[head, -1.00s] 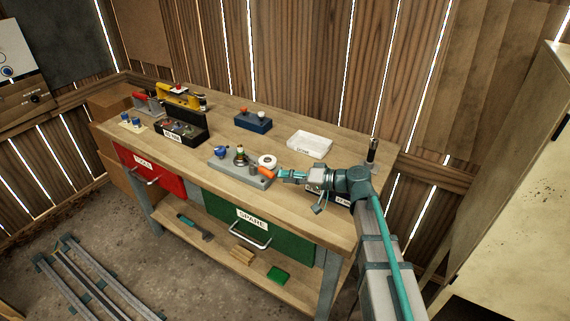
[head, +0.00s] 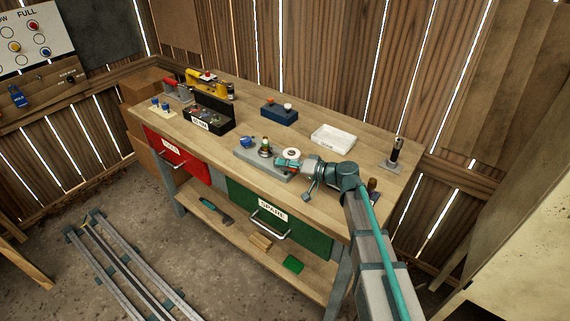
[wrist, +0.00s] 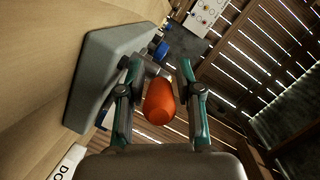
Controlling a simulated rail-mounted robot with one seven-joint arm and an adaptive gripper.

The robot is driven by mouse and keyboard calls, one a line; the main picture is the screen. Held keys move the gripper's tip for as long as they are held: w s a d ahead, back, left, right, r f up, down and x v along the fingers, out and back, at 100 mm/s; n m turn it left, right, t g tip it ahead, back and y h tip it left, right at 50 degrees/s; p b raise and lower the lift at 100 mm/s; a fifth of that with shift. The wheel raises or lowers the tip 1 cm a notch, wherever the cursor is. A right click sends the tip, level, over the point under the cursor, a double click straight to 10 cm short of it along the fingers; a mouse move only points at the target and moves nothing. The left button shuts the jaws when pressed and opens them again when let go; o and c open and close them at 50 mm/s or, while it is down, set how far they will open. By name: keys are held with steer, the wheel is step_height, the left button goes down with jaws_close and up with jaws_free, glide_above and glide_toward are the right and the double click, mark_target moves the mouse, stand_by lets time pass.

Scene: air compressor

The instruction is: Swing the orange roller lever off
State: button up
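The orange roller lever shows in the wrist view as an orange roller (wrist: 159,101) between the two fingers of my gripper (wrist: 160,78). Gaps show on both sides of the roller, so the fingers are open around it, not closed on it. The block also shows in the wrist view (wrist: 98,82), left of my gripper. A blue knob (head: 246,142) and a brass-coloured fitting (head: 265,148) stand on the block.
A white round part (head: 291,154) is just behind my gripper. A dark upright handle (head: 395,152) is at the right. Bare bench top (head: 240,103) lies between them.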

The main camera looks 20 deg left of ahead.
jaws_close()
steer(key=shift+f, duration=0.1)
stand_by(0.4)
